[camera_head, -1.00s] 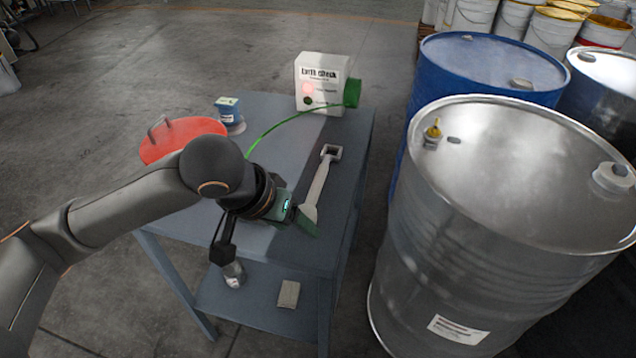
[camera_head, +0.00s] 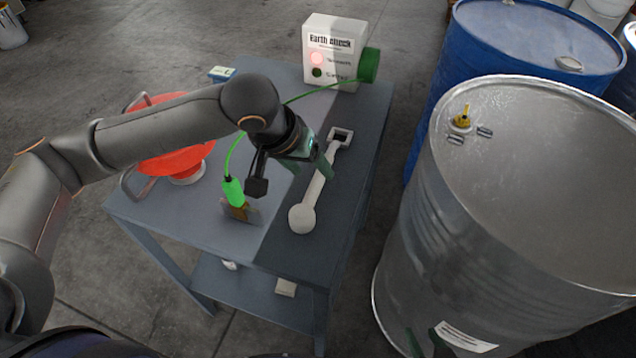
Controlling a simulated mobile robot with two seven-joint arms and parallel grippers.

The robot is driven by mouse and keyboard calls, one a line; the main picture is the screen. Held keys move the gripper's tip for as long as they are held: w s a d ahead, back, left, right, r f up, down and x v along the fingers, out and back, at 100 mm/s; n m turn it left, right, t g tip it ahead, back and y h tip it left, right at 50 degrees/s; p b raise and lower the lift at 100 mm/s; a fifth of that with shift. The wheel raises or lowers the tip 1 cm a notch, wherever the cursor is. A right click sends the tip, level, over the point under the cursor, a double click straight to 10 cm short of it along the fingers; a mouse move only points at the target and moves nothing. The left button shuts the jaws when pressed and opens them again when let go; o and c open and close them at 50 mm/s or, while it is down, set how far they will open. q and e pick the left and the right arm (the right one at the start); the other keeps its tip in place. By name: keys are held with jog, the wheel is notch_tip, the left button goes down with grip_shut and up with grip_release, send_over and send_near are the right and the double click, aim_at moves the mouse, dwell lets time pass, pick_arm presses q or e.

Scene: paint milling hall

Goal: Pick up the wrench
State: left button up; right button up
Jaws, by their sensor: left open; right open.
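The pale grey wrench (camera_head: 302,217) lies on the table (camera_head: 211,226), with its square open end toward the back and its round end toward the front. My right gripper (camera_head: 424,342) shows only as two dark green fingertips at the bottom edge, apart and empty, in front of the steel drum.
The steel drum (camera_head: 530,200) and a blue drum (camera_head: 505,50) stand right of the table. On the table are an Earth check box (camera_head: 330,50), a green clamp (camera_head: 233,192) on a green cable, and a red reel (camera_head: 178,162). A lower shelf (camera_head: 255,296) lies beneath.

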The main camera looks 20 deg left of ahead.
aim_at(315, 182)
pick_arm(q)
jog(key=x, duration=0.3)
jog(key=b+x, duration=0.1)
jog(key=x, duration=0.1)
jog(key=shift+s+a+f, duration=0.25)
jog(key=shift+s+a, duration=0.1)
jog(key=shift+s, duration=0.05)
jog(key=shift+w+d+f, duration=0.15)
jog(key=shift+w+f, duration=0.1)
jog(key=shift+f, duration=0.15)
grip_shut()
